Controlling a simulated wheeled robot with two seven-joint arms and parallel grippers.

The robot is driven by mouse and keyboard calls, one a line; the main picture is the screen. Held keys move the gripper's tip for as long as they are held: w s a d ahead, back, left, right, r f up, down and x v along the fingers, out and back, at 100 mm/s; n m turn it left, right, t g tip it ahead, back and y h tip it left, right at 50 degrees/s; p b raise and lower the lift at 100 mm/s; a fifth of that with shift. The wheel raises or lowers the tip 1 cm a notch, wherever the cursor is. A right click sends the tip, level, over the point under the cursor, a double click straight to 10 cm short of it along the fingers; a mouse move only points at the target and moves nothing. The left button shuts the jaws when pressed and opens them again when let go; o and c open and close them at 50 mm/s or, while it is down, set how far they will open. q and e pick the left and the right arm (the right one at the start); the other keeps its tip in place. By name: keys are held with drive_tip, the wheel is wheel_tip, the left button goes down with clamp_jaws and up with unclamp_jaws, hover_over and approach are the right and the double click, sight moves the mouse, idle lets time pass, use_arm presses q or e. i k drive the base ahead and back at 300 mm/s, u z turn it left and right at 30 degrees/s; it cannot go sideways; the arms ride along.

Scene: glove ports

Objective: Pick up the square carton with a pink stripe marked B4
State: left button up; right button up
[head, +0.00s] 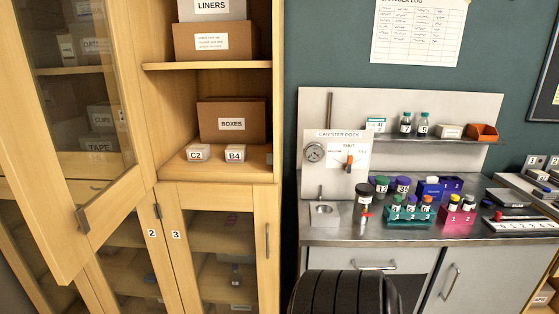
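The small carton marked B4 (235,154) sits on the open middle shelf of the wooden cabinet, near the shelf's front right. It looks pale with a white label on its front; I cannot make out a pink stripe at this size. A similar small carton marked C2 (198,153) sits just left of it, with a gap between them. Neither of my grippers is in view.
A brown box labelled BOXES (231,121) stands behind both cartons. A glass door (80,110) stands open at left. The cabinet's right side wall (278,90) bounds the shelf. A black ribbed object (345,292) stands before the steel bench (440,236), which holds racks and bottles.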

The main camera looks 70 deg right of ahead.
sight(234, 153)
drive_tip(key=k, duration=0.9)
drive_tip(key=z, duration=2.5)
drive_tip(key=i, duration=0.3)
drive_tip(key=u, duration=0.05)
